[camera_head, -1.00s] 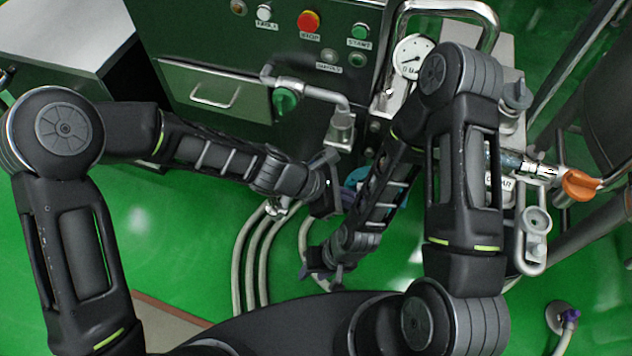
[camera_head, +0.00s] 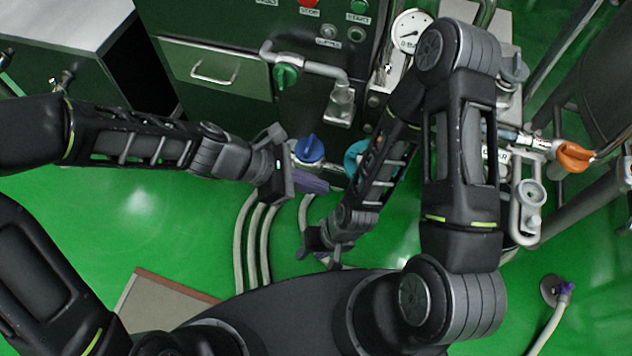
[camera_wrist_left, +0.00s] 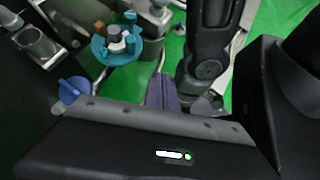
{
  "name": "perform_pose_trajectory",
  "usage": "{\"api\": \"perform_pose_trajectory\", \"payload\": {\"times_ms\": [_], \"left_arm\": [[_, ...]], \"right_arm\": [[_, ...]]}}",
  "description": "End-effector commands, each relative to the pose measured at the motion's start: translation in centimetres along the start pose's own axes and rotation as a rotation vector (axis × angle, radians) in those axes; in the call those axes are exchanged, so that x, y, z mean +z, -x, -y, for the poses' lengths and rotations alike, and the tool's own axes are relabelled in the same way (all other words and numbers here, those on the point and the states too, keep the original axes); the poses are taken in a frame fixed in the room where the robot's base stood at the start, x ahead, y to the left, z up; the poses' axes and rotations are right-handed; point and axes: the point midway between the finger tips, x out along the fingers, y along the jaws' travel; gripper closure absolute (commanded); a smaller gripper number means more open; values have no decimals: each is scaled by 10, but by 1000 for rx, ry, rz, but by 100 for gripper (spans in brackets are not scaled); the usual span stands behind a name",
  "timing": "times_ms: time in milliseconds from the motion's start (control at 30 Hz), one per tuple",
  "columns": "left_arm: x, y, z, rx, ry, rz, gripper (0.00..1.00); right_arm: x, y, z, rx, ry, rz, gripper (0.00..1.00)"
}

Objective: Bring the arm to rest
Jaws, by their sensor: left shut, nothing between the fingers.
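My left gripper (camera_head: 314,185) is shut and empty, its purple fingers just below a blue valve handle (camera_head: 309,149) in the head view. In the left wrist view the shut fingers (camera_wrist_left: 162,93) show at the middle, and the blue handle (camera_wrist_left: 75,90) is at the left, apart from them. My right gripper (camera_head: 325,250) hangs lower, over the green floor and close to my own base. Its fingers are small and dark, so I cannot tell if they are open or shut.
A teal ring-shaped part (camera_head: 355,156) is partly hidden behind my right arm. A green-handled tap (camera_head: 286,76), a pressure gauge (camera_head: 411,31) and an orange handle (camera_head: 574,155) stand around the machine. Pale hoses (camera_head: 252,240) run down the floor.

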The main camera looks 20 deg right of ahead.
Motion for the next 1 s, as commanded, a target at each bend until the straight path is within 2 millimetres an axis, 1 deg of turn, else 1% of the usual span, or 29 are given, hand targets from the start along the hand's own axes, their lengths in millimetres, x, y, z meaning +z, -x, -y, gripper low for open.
{"api": "perform_pose_trajectory", "payload": {"times_ms": [500,567,667,733,767,800,867,900,967,1000], "left_arm": [[0,0,0,0,-5,0,100],[0,0,-1,4,-25,-2,100],[-10,0,-9,36,-137,-42,100],[-29,1,-18,69,-300,-118,100],[-43,0,-21,78,-389,-165,100],[-64,-1,-24,82,-518,-234,100],[-105,-3,-25,67,-712,-341,100],[-133,-5,-23,45,-846,-406,100],[-175,-9,-14,-6,-1038,-488,100],[-201,-13,-3,-46,-1158,-524,100]], "right_arm": [[0,0,0,0,0,0,64],[0,0,0,0,0,0,64],[0,0,0,0,0,0,64],[0,0,0,0,0,0,64],[0,0,0,0,0,0,64],[0,0,0,0,0,0,64],[0,0,0,0,0,0,64],[0,0,0,0,0,0,64],[0,0,0,0,0,0,64],[0,0,0,0,0,0,64]]}}
